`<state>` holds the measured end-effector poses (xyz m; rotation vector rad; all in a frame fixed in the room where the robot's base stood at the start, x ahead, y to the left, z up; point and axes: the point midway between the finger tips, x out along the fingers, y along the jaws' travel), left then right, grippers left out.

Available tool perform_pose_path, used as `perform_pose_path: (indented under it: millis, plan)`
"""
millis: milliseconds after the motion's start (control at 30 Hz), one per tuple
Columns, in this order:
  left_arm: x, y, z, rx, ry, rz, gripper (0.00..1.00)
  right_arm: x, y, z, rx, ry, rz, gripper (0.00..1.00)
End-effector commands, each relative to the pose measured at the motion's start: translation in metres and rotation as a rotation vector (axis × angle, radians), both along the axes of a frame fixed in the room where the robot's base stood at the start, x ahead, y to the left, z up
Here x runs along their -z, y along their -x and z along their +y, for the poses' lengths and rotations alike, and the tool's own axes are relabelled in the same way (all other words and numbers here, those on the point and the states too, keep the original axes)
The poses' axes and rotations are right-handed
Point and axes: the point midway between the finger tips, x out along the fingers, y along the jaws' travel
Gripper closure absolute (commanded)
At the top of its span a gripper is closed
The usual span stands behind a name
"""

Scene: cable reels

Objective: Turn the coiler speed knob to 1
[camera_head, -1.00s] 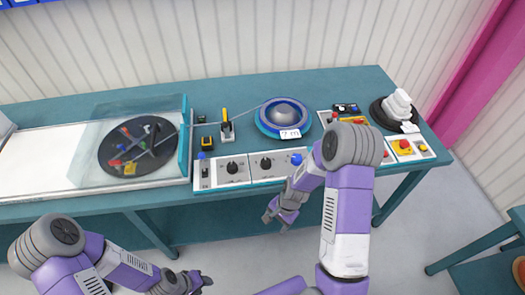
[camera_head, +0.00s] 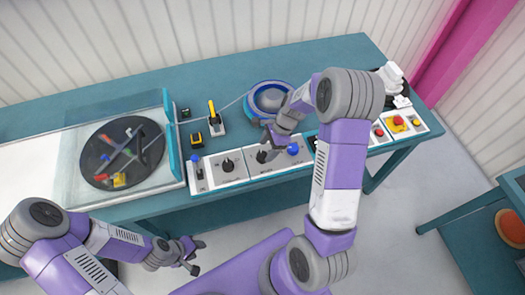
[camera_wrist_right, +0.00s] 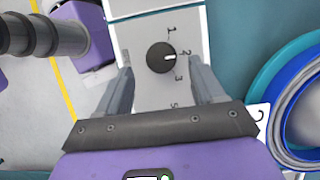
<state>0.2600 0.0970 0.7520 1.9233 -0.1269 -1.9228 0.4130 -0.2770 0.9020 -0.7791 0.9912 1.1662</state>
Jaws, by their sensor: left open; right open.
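A black round knob (camera_wrist_right: 161,57) sits on a white panel (camera_wrist_right: 145,95) in the right wrist view, with printed numbers around it. Its white mark points right, close to the 2; the 1 is above. In the head view two black knobs show on the front panel, a left one (camera_head: 228,165) and a right one (camera_head: 262,157). My right gripper (camera_head: 268,147) is open above the right knob, with one finger on each side of it in the wrist view. The panel lettering is too small to read. My left gripper (camera_head: 193,257) is open and empty, in front of the table.
A blue-rimmed reel (camera_head: 258,100) stands behind the panel, partly hidden by my right arm. A blue-topped switch (camera_head: 197,170) and a blue button (camera_head: 293,149) flank the knobs. A yellow-handled lever (camera_head: 213,115) stands behind. A box with red buttons (camera_head: 398,120) is at right.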

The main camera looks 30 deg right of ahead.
Motion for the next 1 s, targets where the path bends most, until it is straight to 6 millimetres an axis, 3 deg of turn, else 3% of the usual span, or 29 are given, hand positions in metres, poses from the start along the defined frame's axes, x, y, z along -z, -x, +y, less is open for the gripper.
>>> perform_pose_path:
  millis: [200, 567, 933, 1000]
  plan:
    - [0.007, 0.000, 0.000, 0.000, 0.000, 0.000, 0.57, 0.028, -0.002, 0.011, -0.003, 0.000, 0.001, 0.32]
    - [0.008, 0.000, 0.000, 0.000, 0.000, -0.001, 0.57, 0.034, -0.003, 0.014, -0.003, 0.000, -0.001, 0.32]
    - [0.008, 0.000, 0.000, 0.000, 0.000, -0.001, 0.57, 0.033, -0.003, 0.014, -0.002, 0.000, -0.001, 0.86]
    - [0.008, 0.000, 0.000, 0.000, 0.000, -0.001, 0.57, 0.033, -0.003, 0.014, -0.003, 0.000, -0.001, 0.88]
